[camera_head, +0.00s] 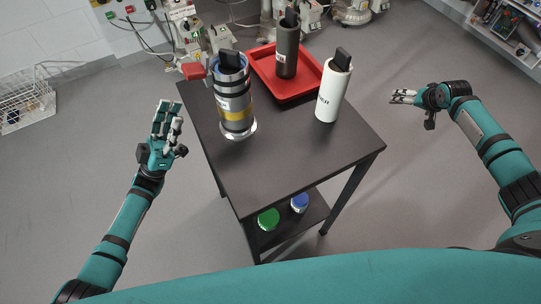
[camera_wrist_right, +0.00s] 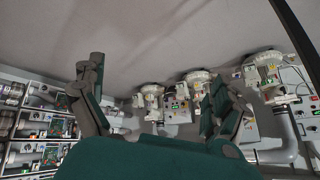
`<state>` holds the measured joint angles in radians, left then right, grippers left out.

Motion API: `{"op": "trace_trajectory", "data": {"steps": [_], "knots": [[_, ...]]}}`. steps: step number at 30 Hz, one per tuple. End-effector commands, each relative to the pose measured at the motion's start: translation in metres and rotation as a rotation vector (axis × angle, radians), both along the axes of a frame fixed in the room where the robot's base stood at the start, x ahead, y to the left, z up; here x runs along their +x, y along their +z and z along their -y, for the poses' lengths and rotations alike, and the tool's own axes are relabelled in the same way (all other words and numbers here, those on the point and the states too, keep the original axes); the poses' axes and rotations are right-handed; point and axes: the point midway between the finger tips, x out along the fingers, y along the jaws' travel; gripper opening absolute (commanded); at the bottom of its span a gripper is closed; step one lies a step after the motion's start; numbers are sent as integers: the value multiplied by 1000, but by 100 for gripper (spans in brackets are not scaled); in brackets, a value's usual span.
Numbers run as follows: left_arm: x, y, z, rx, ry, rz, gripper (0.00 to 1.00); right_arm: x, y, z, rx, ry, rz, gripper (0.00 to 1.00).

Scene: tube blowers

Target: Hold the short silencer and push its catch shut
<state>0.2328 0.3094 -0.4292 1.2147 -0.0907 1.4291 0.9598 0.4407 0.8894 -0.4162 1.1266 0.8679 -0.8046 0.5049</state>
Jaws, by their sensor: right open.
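Three upright cylinders are in the head view, and I cannot tell for certain which is the short silencer. A metallic one (camera_head: 234,106) with black and yellow bands and a blue rim stands at the table's left. A red lever-like piece (camera_head: 193,71) shows beside its top; whether it is attached is unclear. A white one (camera_head: 330,95) with a black top stands at the right. A dark grey one (camera_head: 287,55) stands in the red tray. My left gripper (camera_head: 168,106) is open and empty, left of the table. My right gripper (camera_head: 397,96) is open and empty, right of it; its spread fingers show in the wrist view (camera_wrist_right: 158,75).
The black table (camera_head: 275,165) has clear room in front. The red tray (camera_head: 310,87) lies at its back. A green-lidded item (camera_head: 268,218) and a blue-lidded item (camera_head: 299,203) sit on the lower shelf. Equipment lines the back wall; a wire basket (camera_head: 25,100) is far left.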

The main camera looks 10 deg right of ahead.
Motion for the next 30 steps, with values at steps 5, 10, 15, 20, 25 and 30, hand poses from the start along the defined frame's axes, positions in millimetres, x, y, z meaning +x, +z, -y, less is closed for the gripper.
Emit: {"op": "trace_trajectory", "data": {"steps": [5,10,15,20,25,30], "knots": [[0,0,0,0,0,0,38,20,110,22,70,-63,77,100],[0,0,0,0,0,0,38,16,211,30,153,-111,132,100],[0,0,0,0,0,0,38,-1,307,6,230,-92,192,100],[0,0,0,0,0,0,38,12,347,-80,221,116,297,100],[0,0,0,0,0,0,38,29,365,-180,170,369,481,100],[0,0,0,0,0,0,38,23,395,-277,129,591,743,100]]}}
